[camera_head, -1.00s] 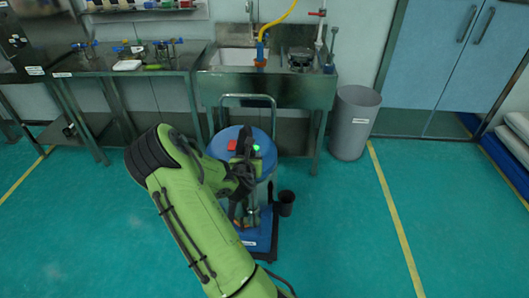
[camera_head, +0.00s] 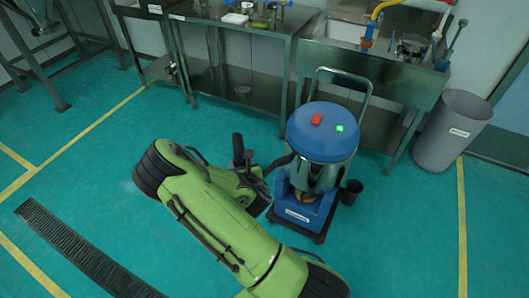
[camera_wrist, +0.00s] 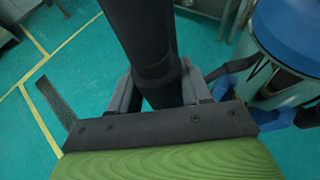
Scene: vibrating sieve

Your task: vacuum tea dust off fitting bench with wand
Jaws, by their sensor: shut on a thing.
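My gripper (camera_wrist: 162,92) is shut on the black vacuum wand (camera_wrist: 143,38), which runs up between the jaws in the wrist view. In the head view the wand's dark upper end (camera_head: 238,148) stands up past my gripper (camera_head: 245,178), left of the vacuum. The vacuum (camera_head: 322,143) has a blue lid with a red switch and a lit green light, and it stands on a dark wheeled base. The fitting bench (camera_head: 240,42) is probably the steel bench with fittings at the back. Tea dust cannot be made out.
A steel sink bench (camera_head: 375,70) stands behind the vacuum, with a grey bin (camera_head: 452,130) to its right. A small black cup (camera_head: 352,192) is on the vacuum's right side. A floor grate (camera_head: 75,247) lies at left. Open green floor (camera_head: 110,155) lies between it and the bench.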

